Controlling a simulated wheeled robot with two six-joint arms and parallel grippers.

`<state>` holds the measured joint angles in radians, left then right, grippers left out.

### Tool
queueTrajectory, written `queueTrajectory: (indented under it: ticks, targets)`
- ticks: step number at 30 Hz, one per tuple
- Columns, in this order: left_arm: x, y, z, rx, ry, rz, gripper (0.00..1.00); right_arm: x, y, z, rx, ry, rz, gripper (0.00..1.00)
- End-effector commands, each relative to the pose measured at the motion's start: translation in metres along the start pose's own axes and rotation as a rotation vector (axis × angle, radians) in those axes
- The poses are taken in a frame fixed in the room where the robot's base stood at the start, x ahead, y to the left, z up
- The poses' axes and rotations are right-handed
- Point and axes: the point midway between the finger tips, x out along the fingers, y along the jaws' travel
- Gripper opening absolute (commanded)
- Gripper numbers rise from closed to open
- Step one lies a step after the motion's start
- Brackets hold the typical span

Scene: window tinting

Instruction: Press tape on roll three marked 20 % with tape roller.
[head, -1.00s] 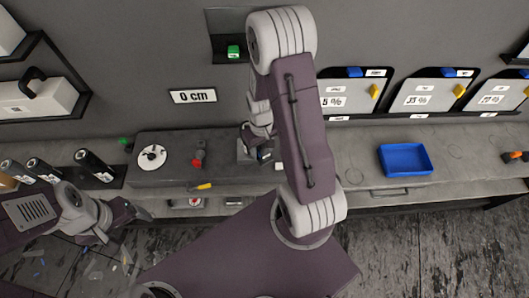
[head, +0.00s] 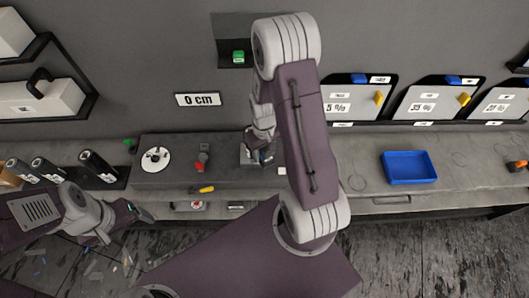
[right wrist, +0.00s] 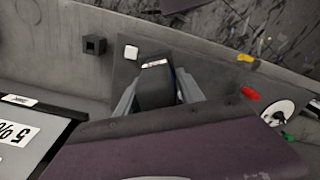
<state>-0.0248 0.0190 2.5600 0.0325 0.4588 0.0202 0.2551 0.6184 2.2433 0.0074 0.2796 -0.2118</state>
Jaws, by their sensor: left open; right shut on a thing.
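Several dark film rolls with white labels lie at the far left of the bench, and the rightmost dark one (head: 98,167) sits a little apart. Their label text is too small to read. My left gripper (head: 146,214) is open and empty, low in front of the bench and right of the rolls. My right gripper (head: 262,157) is over the bench middle, partly behind my arm. In the right wrist view it is shut on a dark block-like thing (right wrist: 155,86) with a small white label. I cannot tell whether this is the tape roller.
On the bench are a white disc (head: 155,159), a red-and-dark tool (head: 202,160), a yellow-handled tool (head: 202,189), a small white block (head: 282,171) and a blue tray (head: 408,168). Labelled panels (head: 345,103) stand at the back right. Bench around the tray is mostly clear.

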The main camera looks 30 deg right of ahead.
Motion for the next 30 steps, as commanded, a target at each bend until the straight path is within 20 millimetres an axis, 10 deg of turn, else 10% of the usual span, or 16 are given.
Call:
queueTrajectory:
  ticks: [30]
  targets:
    - [-0.003,0.0,0.0,0.0,0.0,0.0,0.81,0.0,0.0,-0.016,-0.001,0.001,0.0,0.0]
